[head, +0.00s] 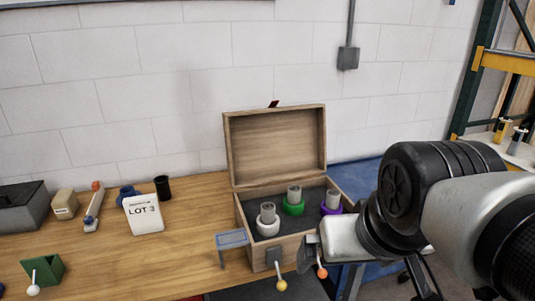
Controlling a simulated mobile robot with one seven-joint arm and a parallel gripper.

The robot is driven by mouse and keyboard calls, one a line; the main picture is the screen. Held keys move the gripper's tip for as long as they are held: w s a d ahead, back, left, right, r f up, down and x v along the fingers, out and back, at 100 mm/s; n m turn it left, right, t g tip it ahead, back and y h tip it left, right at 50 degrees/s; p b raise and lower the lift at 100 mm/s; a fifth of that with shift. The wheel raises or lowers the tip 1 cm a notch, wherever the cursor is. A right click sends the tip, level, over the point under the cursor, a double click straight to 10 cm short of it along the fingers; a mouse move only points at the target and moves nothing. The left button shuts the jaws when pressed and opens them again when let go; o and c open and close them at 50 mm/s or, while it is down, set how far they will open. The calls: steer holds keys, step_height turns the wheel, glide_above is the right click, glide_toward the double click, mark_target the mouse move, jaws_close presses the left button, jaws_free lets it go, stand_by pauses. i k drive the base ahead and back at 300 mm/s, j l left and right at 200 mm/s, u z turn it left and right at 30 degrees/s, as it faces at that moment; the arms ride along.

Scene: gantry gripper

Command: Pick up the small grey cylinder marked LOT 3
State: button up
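Three small grey cylinders stand upright in an open wooden box (258,248). One cylinder (268,211) is in a white ring at the front left, one (294,193) in a green ring at the back, and one (333,198) in a purple ring at the right. Any markings on them are too small to read. A white card (143,214) reading LOT 3 stands on the table left of the box. My gripper (311,249) appears at the box's front right corner, at the end of my arm. Its fingers are not clear, and I see nothing held.
The box lid (276,143) stands open at the back. Levers with a yellow ball (281,286) and an orange ball (322,273) are at the box front. A black cup (162,188) and a green holder (42,274) are on the wooden table (190,250). Bare tabletop lies left of the box.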

mark_target(293, 193)
steer(key=i+l+u, duration=0.1)
steer(key=i+l, duration=0.7)
